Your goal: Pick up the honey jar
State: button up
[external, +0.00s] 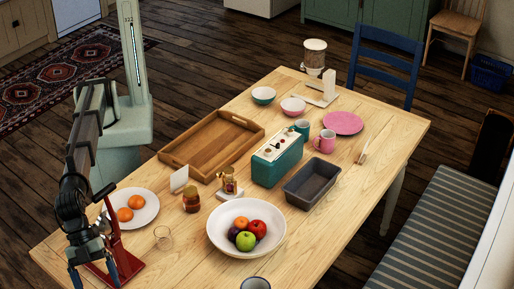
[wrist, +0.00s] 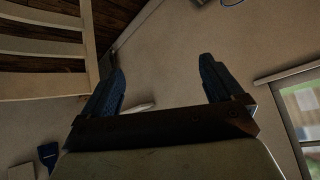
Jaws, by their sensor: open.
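A small amber jar with a brownish lid (external: 191,203), which looks like the honey jar, stands upright on the wooden table in the external view. It is between the plate of orange fruit and the white fruit bowl. My gripper (external: 94,274) hangs at the table's near left corner, well to the left of the jar and apart from it. Its two blue fingers are spread and hold nothing. In the wrist view my open gripper (wrist: 160,64) shows against a plain pale wall, and the jar is not in that view.
A red stand (external: 117,245) is close beside my gripper. Around the jar are a clear glass (external: 163,238), an orange-fruit plate (external: 151,211), a white card (external: 179,180), a brass-coloured item (external: 229,184) and a fruit bowl (external: 216,240). A wooden tray (external: 170,158) lies behind.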

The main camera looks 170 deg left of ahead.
jog(key=s+a+r+n+y, duration=0.1)
jog(key=s+a+r+n, duration=0.15)
jog(key=a, duration=0.45)
jog(key=s+a+r+n, duration=0.15)
jog(key=s+a, duration=0.25)
jog(key=a, duration=0.4)
jog(key=s+a+n+g, duration=0.2)
jog(key=s+a+g, duration=0.1)
jog(key=s+a, duration=0.85)
jog(key=n+g+h, duration=0.2)
jog(key=g+h, duration=0.2)
jog(key=g, duration=0.1)
send_over(190, 190)
notch_tip(190, 190, down, 13)
jog(key=f, duration=0.8)
jog(key=shift+a, duration=0.25)
jog(key=shift+d+f, duration=0.2)
jog(key=shift+f, duration=2.4)
